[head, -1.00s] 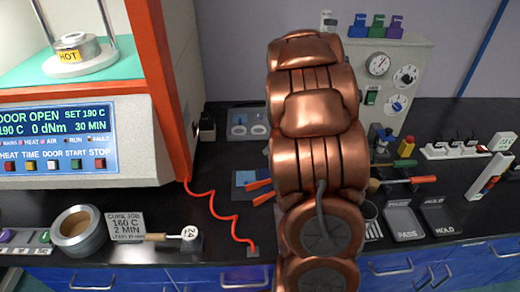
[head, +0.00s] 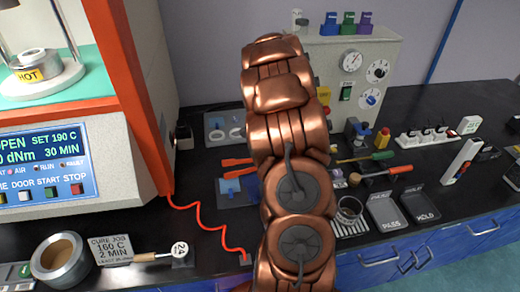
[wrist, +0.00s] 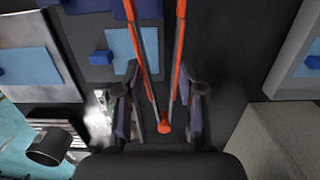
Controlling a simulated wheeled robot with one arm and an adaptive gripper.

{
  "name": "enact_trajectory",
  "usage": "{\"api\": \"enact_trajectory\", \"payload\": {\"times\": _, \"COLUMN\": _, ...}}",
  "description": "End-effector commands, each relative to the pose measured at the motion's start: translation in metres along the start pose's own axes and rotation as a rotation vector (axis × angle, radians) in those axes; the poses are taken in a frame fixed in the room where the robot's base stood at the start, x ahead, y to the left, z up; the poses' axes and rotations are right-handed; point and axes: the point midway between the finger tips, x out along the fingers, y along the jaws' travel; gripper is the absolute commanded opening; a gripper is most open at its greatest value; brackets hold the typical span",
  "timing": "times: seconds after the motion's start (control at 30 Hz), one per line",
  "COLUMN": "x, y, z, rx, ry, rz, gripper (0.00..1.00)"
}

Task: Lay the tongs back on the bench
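The tongs have orange handles, and in the wrist view the tongs (wrist: 165,127) lie between my gripper's two fingers, their arms reaching to the top edge. In the head view only the orange ends of the tongs (head: 237,162) show, left of my arm, over the dark bench (head: 200,215). Whether the tongs touch the bench cannot be told.
A blue pad (head: 230,190) lies below the orange ends. A grey tray (head: 222,128) is behind. The red coiled cord (head: 205,212) runs left. Bare bench shows front left of my arm.

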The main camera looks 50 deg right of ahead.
Motion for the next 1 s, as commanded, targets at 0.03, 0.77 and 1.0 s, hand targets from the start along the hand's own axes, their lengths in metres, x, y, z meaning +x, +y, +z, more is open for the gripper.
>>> {"api": "enact_trajectory", "payload": {"times": 0.03, "x": -0.002, "y": -0.007, "z": 0.001, "rx": 0.001, "ry": 0.0, "rz": 0.001, "gripper": 0.35}}
{"api": "enact_trajectory", "payload": {"times": 0.77, "x": 0.009, "y": -0.075, "z": 0.016, "rx": 0.002, "ry": -0.001, "rz": 0.001, "gripper": 0.35}}
{"api": "enact_trajectory", "payload": {"times": 1.0, "x": 0.029, "y": -0.075, "z": 0.015, "rx": 0.001, "ry": 0.0, "rz": 0.003, "gripper": 0.35}}
